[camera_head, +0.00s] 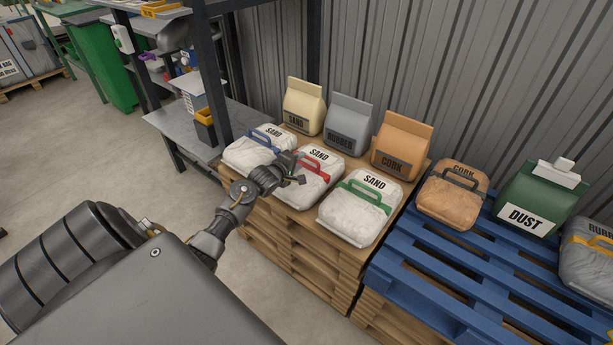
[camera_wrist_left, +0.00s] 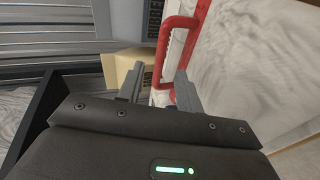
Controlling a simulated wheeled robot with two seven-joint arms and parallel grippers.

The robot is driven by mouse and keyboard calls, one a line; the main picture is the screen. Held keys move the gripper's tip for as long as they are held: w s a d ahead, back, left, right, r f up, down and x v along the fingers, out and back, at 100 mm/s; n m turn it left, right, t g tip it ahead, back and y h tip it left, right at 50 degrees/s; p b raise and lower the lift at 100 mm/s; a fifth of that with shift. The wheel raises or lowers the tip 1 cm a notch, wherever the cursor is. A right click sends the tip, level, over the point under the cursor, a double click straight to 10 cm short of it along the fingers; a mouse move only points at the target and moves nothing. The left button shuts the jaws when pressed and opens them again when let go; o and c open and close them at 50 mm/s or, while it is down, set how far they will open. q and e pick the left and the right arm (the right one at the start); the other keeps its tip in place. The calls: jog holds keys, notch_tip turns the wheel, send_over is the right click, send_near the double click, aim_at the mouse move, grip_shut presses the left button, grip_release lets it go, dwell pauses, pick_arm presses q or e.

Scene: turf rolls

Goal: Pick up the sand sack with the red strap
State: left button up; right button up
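The white sand sack with the red strap (camera_head: 312,190) lies on the wooden pallet stack in the head view, between two other white sand sacks. Its red strap (camera_head: 313,164) is partly hidden by my left gripper. My left gripper (camera_head: 300,170) is over the sack's left part, beside the strap. In the left wrist view the gripper (camera_wrist_left: 159,82) is open, with a gap between its two fingers. The red strap (camera_wrist_left: 166,58) shows just beyond the fingertips, and the sack's white side (camera_wrist_left: 250,60) fills the right. I cannot tell whether the fingers touch the strap.
A blue-strapped sand sack (camera_head: 244,156) is left of it, and a green-strapped one (camera_head: 352,220) is right. Sand, rubber (camera_head: 346,128) and cork (camera_head: 400,150) bags stand behind. A shelf post (camera_head: 212,70) rises at left. A blue pallet (camera_head: 430,262) is at right.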

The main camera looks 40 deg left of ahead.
aim_at(306, 157)
pick_arm(q)
jog(key=shift+w+a+f, duration=0.1)
jog(key=shift+w, duration=0.3)
pick_arm(e)
jog(key=shift+w+a+r, duration=0.1)
jog(key=shift+w+r, duration=0.1)
jog(key=shift+r, duration=0.15)
